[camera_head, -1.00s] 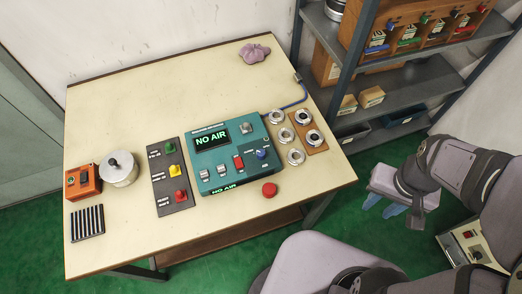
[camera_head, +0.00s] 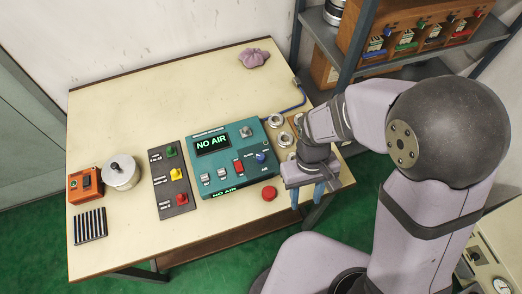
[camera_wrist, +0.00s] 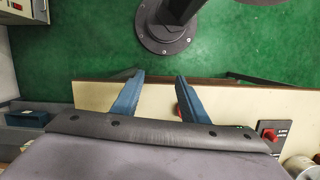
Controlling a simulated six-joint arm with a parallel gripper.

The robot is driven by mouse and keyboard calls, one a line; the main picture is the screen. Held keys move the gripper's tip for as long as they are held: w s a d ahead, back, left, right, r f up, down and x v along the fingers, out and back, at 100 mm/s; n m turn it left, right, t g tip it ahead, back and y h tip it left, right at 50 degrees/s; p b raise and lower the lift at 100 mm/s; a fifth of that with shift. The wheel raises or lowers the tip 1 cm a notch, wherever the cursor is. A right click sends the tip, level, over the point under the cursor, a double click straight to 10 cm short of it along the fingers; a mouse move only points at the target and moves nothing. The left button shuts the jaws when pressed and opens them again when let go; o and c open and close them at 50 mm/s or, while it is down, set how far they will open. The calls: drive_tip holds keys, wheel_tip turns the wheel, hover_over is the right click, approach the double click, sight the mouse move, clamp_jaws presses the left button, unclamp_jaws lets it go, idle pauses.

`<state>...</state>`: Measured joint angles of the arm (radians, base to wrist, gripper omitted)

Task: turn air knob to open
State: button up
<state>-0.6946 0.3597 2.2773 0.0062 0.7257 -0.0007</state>
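The teal control box (camera_head: 222,185) stands on the table, and its display (camera_head: 211,142) reads NO AIR. A blue round knob (camera_head: 261,157) is at the right of its face, and a grey knob or switch (camera_head: 246,131) is above it. I cannot tell from labels which is the air knob. My gripper (camera_head: 307,197) hangs near the table's front right edge, right of the box and apart from both knobs. Its blue fingers are open and empty, also in the wrist view (camera_wrist: 160,78). The wrist view does not clearly show the box.
A red button (camera_head: 269,193) sits between the box and my gripper. My arm partly hides the metal rings (camera_head: 275,121) on the right. A dark panel with coloured switches (camera_head: 173,180), a metal pot (camera_head: 122,172) and an orange box (camera_head: 84,185) stand left. The back-left tabletop is clear.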

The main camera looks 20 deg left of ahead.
drive_tip(key=n, duration=0.2)
approach(261, 156)
drive_tip(key=s+d+f, duration=0.5)
drive_tip(key=s+d, duration=0.1)
drive_tip(key=d, duration=0.1)
drive_tip(key=w+a+r, duration=0.1)
drive_tip(key=a, duration=0.1)
drive_tip(key=w+a+r+t+y, duration=0.1)
drive_tip(key=w, duration=0.1)
drive_tip(key=w+a+r+y, duration=0.1)
drive_tip(key=w+a, duration=0.1)
drive_tip(key=shift+a+r+t, duration=0.25)
drive_tip(key=shift+a+t, duration=0.1)
drive_tip(key=shift+t, duration=0.05)
drive_tip(key=shift+s+a+r+n, duration=0.1)
drive_tip(key=shift+r+n, duration=0.15)
drive_tip(key=shift+n, duration=0.15)
drive_tip(key=shift+s, duration=0.1)
drive_tip(key=shift+s+f+p, duration=0.1)
drive_tip(key=shift+f+p, duration=1.05)
drive_tip(key=shift+f, duration=2.55)
clamp_jaws()
